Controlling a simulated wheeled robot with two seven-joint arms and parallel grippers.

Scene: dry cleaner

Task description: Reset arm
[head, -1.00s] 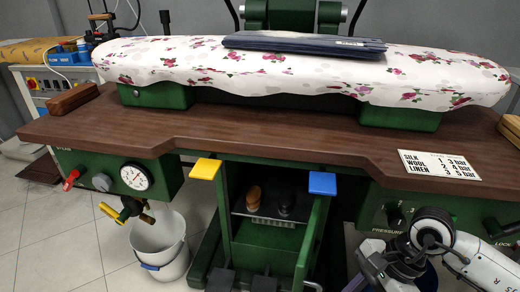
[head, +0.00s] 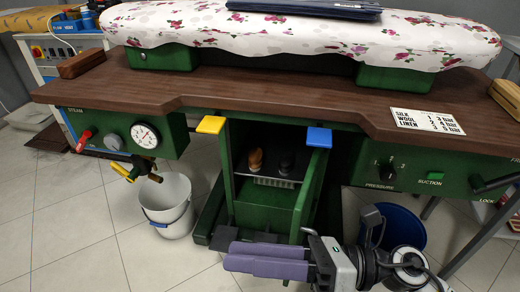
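My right gripper (head: 262,256) is at the bottom middle in the head view, in front of the green pressing machine. Its two purple-grey fingers point left and lie close together, one partly behind the other, so the gap between them is hard to judge. I see nothing held in it. My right arm comes in from the bottom right. My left gripper is not in the head view.
The brown worktop (head: 245,98) carries the flowered ironing board (head: 280,38) with dark folded cloth (head: 305,8) on it. A white bucket (head: 166,208) and a blue bucket (head: 404,228) stand on the floor.

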